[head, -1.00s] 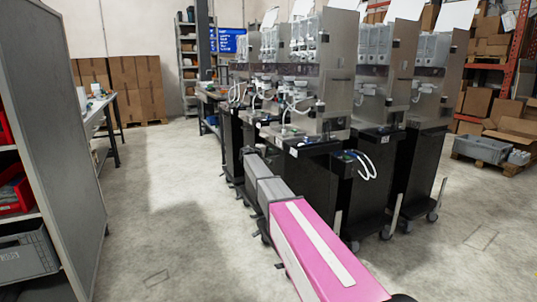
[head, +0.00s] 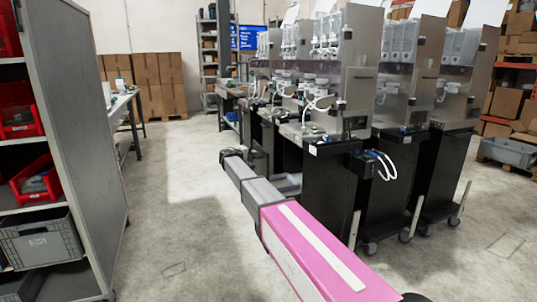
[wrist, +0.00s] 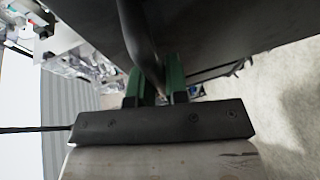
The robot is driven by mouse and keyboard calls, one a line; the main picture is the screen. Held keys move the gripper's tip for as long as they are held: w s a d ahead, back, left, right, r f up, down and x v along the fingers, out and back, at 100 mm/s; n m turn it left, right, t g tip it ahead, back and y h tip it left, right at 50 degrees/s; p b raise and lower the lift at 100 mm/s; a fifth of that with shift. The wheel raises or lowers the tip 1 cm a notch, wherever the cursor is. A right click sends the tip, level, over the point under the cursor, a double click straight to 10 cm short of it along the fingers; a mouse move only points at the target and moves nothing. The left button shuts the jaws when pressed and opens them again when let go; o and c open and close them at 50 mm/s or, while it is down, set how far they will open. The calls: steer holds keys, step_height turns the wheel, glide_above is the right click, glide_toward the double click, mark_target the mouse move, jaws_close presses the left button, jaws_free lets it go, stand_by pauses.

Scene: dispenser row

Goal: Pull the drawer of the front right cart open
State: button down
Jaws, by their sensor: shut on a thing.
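The cart (head: 335,190) that my arm reaches along has a black body and a steel dispenser on top, in the middle of the head view. A grey open-topped drawer (head: 288,183) shows beside its lower front, standing out from the body, partly hidden by my arm. In the wrist view, my gripper (wrist: 156,88) has its green fingers shut on a dark bar-like handle (wrist: 143,45). A broad black panel (wrist: 225,35) lies right beside the handle. In the head view my fingertips are hidden at the far end of my arm.
More dispenser carts (head: 390,185) stand in a row close by on the right. A grey shelf unit (head: 75,120) with red and grey bins stands on the left. The concrete floor (head: 180,200) between them is clear.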

steer(key=s+a, duration=0.2)
steer(key=a, duration=0.5)
steer(key=shift+s+a, duration=0.3)
steer(key=shift+a, duration=0.1)
steer(key=c, duration=1.1)
jaws_free()
steer(key=shift+c, duration=0.2)
steer(key=v, duration=1)
steer(key=shift+s+a, duration=0.25)
steer(key=shift+a, duration=0.1)
